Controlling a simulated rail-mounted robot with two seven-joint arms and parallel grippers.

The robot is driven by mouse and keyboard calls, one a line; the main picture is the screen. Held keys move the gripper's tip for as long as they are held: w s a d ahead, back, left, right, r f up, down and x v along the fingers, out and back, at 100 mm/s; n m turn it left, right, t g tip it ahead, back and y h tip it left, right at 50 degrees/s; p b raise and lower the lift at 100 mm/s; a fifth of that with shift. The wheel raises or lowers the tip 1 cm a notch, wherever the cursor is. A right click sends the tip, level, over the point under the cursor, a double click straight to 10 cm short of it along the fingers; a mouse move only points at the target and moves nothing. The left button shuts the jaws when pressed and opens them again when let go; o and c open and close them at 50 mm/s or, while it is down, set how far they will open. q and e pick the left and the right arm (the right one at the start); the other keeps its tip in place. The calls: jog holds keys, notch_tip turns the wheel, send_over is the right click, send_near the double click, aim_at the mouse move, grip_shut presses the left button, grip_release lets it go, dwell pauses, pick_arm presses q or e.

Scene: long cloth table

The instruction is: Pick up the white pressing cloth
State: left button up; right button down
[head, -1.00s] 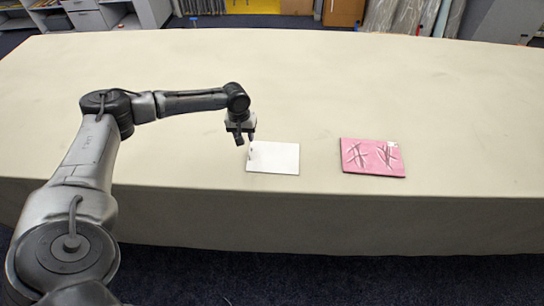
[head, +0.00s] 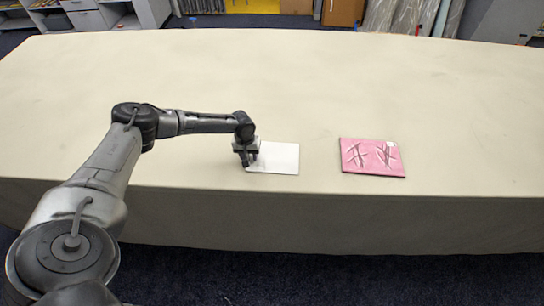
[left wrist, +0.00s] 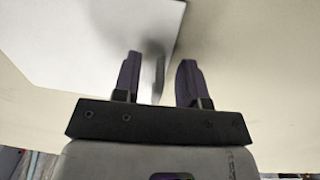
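The white pressing cloth (head: 278,158) lies flat on the table as a thin rectangle, left of the pink piece. My left gripper (head: 247,162) points down at the cloth's left edge and hides part of that edge. In the left wrist view the left gripper (left wrist: 158,72) has its two fingers apart, with nothing clamped. The cloth (left wrist: 90,45) fills the upper left there, and its edge runs up between the fingers. Whether the fingertips touch the cloth or table I cannot tell. My right gripper is not in view.
A pink rectangular piece (head: 372,158) with dark and white marks lies to the right of the cloth, with a clear gap between. The beige cloth-covered table (head: 420,90) is otherwise bare. Its front edge is just below both pieces.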

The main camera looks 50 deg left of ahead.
pick_arm(q)
jog(key=shift+f, duration=0.2)
jog(key=shift+c, duration=0.3)
grip_shut()
jog(key=shift+r, duration=0.15)
